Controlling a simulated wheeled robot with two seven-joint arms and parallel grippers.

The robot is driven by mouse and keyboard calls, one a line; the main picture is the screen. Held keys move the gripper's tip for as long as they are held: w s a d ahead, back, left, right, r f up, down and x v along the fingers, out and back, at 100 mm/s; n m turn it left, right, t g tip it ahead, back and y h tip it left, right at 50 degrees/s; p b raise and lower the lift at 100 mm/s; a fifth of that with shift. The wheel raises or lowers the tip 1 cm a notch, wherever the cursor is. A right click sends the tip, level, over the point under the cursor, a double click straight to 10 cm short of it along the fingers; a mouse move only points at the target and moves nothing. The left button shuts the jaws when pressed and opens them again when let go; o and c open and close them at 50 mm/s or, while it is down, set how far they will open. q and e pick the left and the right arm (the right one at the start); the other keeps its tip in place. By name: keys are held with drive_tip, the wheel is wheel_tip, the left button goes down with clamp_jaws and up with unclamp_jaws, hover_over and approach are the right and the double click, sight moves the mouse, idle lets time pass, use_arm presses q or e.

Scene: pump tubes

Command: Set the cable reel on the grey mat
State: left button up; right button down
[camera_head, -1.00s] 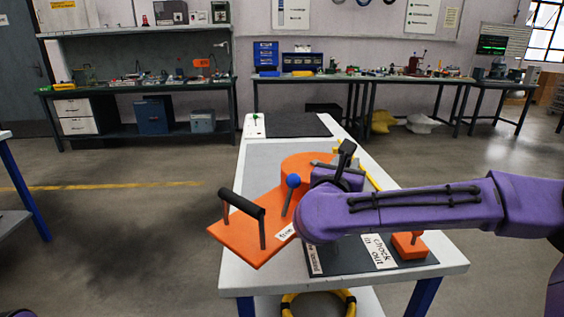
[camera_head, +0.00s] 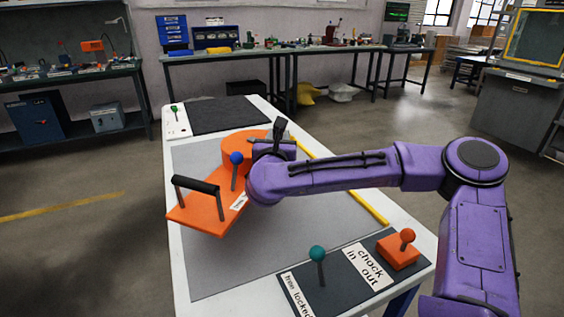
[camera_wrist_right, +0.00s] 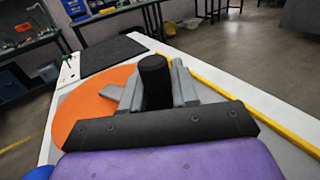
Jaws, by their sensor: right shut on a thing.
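The orange thing (camera_head: 206,207), which I take for the cable reel, has a round drum, a flat plate, a black bar handle (camera_head: 196,185) and a blue-knobbed lever (camera_head: 236,159). It is over the left part of the large grey mat (camera_head: 271,250), its left corner near the table edge. I cannot tell whether it touches the mat. My right gripper (camera_wrist_right: 156,84) is shut on a black upright grip (camera_wrist_right: 154,70) above the orange drum (camera_wrist_right: 90,100). My left gripper is not in view.
A dark panel (camera_head: 330,290) at the near end carries a teal-knobbed lever (camera_head: 317,255) and an orange block with a knob (camera_head: 398,248). A yellow strip (camera_head: 370,207) runs along the mat's right side. A darker mat (camera_head: 228,115) lies at the far end. The mat's near part is bare.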

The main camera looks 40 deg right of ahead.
drive_tip(key=d+f, duration=0.1)
drive_tip(key=f, duration=0.2)
drive_tip(key=w+d+f, duration=0.1)
drive_tip(key=d+f, duration=0.1)
drive_tip(key=f, duration=0.1)
drive_tip(key=w+d+f, duration=0.1)
drive_tip(key=d+f, duration=0.1)
drive_tip(key=f, duration=0.1)
drive_tip(key=shift+d, duration=0.1)
drive_tip(key=shift+s, duration=0.1)
drive_tip(key=c, duration=0.9)
unclamp_jaws()
drive_tip(key=shift+f, duration=0.15)
drive_tip(key=shift+o, duration=0.2)
